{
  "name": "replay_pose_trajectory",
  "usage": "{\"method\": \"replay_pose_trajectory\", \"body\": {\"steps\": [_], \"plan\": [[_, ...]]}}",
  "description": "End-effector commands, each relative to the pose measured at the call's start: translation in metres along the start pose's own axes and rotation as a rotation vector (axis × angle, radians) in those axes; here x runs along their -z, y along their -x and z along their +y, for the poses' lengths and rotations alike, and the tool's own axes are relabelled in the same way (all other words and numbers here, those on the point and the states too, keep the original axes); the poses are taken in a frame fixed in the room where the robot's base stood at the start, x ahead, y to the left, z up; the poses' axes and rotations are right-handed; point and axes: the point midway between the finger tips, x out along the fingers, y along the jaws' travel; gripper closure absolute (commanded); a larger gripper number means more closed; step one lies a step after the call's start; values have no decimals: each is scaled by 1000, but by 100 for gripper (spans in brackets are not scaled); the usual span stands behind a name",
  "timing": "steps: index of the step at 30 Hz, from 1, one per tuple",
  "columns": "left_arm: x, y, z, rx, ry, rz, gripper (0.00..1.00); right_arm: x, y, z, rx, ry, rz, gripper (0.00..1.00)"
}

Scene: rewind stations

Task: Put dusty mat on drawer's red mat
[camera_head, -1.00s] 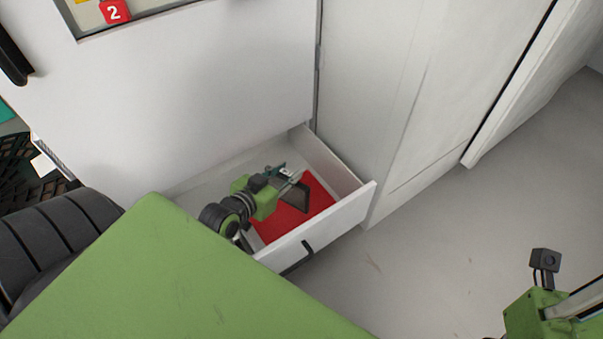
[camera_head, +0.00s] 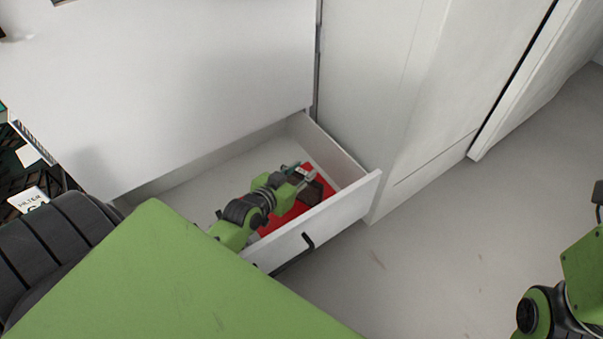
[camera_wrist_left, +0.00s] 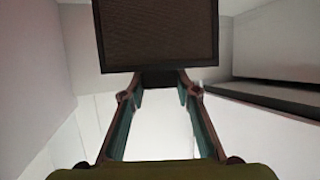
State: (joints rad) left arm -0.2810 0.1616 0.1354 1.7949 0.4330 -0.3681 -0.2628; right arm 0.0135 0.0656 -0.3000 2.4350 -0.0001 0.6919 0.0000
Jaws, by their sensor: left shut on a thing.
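My left gripper (camera_head: 305,172) reaches into the open white drawer (camera_head: 345,207), over its right part. It is shut on the dusty mat (camera_head: 318,188), a small dark panel with a brown face. In the left wrist view the dusty mat (camera_wrist_left: 156,35) stands out beyond the fingertips, and the left gripper (camera_wrist_left: 160,85) pinches its near edge. The red mat (camera_head: 284,216) lies on the drawer floor under the gripper and is partly hidden by my arm. Whether the dusty mat touches the red mat cannot be told. My right gripper is not in view; only part of my right arm shows.
The drawer front with its black handle (camera_head: 308,241) faces the open grey floor (camera_head: 430,240). A white cabinet (camera_head: 390,100) stands right beside the drawer. The left part of the drawer is bare. A dark crate with a filter label (camera_head: 28,199) is at the far left.

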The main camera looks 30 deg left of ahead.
Motion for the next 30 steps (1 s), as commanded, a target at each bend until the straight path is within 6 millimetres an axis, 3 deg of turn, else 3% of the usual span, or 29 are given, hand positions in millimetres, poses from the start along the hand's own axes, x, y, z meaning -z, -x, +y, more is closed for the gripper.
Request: {"method": "replay_pose_trajectory", "body": {"steps": [7,8,9,21,24,26,30], "plan": [[-3,-1,0,0,0,1,100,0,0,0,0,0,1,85],[-2,-1,0,0,0,1,63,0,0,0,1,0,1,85],[-2,-1,0,0,0,0,54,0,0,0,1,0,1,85],[2,1,0,0,1,1,54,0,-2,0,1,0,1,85],[2,13,0,0,-1,-3,54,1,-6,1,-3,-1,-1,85],[2,24,0,0,-1,-5,54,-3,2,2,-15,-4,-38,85],[3,56,0,-1,-1,-5,54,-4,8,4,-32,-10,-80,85]]}}
